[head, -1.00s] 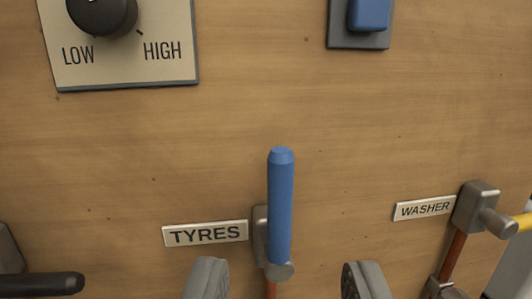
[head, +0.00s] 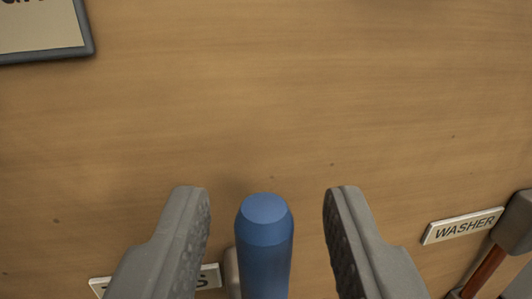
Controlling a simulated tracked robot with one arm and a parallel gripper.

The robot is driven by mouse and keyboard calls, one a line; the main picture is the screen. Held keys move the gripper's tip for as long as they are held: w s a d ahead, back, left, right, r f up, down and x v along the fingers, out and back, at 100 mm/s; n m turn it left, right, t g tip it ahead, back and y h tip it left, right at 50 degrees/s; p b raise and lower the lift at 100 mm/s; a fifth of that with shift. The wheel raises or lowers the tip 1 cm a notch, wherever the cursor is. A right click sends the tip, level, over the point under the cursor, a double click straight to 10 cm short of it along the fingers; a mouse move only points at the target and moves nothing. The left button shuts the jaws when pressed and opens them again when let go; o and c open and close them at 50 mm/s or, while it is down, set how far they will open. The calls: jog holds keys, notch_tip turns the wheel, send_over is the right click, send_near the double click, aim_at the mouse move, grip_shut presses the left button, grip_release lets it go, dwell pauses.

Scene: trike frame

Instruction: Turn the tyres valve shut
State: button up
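The tyres valve's blue lever handle (head: 264,250) points up, with its top end at the bottom middle of the head view. Its lower part and pivot are out of the frame. My gripper (head: 265,205) is open, with one grey finger on each side of the handle. Gaps show between the handle and both fingers. The TYRES label (head: 209,277) is mostly hidden behind the left finger.
A wooden panel (head: 270,100) fills the background and is bare above the handle. The WASHER label (head: 463,226) and its grey valve body (head: 515,222) with a reddish pipe (head: 484,272) are at the right.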

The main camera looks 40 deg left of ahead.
jog(key=shift+x, duration=0.9)
jog(key=shift+f, duration=0.1)
jog(key=shift+c, duration=0.3)
grip_shut()
jog(key=shift+a, duration=0.2)
jog(key=shift+d, duration=0.1)
